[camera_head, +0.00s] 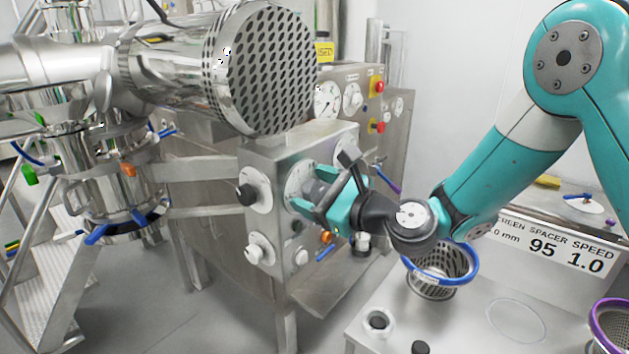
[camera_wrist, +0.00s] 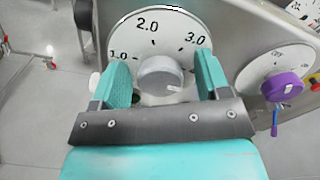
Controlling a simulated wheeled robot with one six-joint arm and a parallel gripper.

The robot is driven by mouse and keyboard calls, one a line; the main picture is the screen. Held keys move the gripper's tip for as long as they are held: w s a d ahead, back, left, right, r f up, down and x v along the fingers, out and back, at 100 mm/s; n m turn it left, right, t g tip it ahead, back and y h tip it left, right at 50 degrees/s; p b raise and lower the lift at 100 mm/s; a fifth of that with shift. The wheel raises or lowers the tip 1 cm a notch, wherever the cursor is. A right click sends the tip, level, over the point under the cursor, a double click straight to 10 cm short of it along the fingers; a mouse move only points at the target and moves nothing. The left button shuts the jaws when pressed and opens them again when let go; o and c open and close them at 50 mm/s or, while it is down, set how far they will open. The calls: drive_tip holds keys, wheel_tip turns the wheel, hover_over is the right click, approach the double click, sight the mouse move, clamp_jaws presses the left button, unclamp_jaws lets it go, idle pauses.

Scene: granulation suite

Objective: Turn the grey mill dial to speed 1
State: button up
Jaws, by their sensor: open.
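The grey mill dial (camera_wrist: 160,76) is a round knob on a white scale plate (camera_wrist: 143,20) marked 1.0, 2.0 and 3.0. In the wrist view 1.0 is at the left, 2.0 at the top and 3.0 at the right. A white mark on the knob sits at its lower right, away from the 1.0. My gripper (camera_wrist: 164,78) is open, with one teal finger on each side of the knob and gaps visible. In the head view my gripper (camera_head: 318,196) is at the steel control box and partly hides the scale plate (camera_head: 297,178).
A black knob (camera_head: 249,195) and a white knob (camera_head: 258,250) are on the box's left face. A purple knob (camera_wrist: 284,87) is right of the dial. A sign (camera_head: 560,250) reads 95 and 1.0 under spacer and speed. A blue-rimmed basket (camera_head: 436,289) stands below my arm.

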drive_tip(key=c, duration=0.9)
drive_tip(key=shift+c, duration=0.2)
